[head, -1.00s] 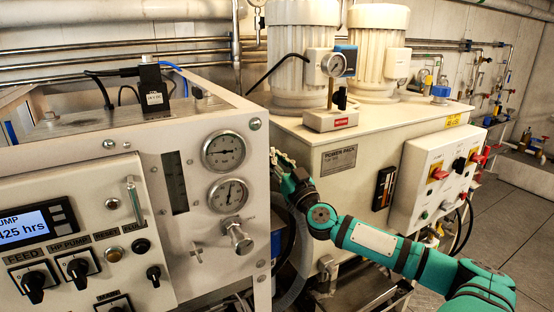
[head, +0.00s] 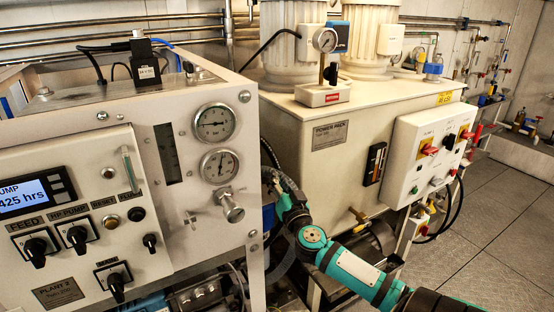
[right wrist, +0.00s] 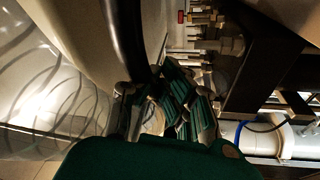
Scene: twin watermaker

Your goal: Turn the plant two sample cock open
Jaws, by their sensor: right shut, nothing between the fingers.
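The Plant 2 cabinet (head: 60,130) fills the left of the head view, with a "PLANT 2" plate (head: 61,293) low on its front. A chrome valve knob (head: 231,207) sits under its two gauges, and a small cross-shaped fitting (head: 191,215) is left of that knob. I cannot tell which fitting is the sample cock. My right gripper (head: 270,178) is just right of the cabinet's edge, partly hidden among dark hoses. The right wrist view shows its fingers (right wrist: 165,108) shut and empty beside a dark curved hose (right wrist: 122,40). My left gripper is not in view.
The cream power pack (head: 315,165) stands behind and right of my right arm, with a switch box (head: 430,165) on its side. Brass fittings (right wrist: 205,30) and a white pipe with a blue band (right wrist: 265,138) show in the right wrist view. Open floor (head: 480,225) lies right.

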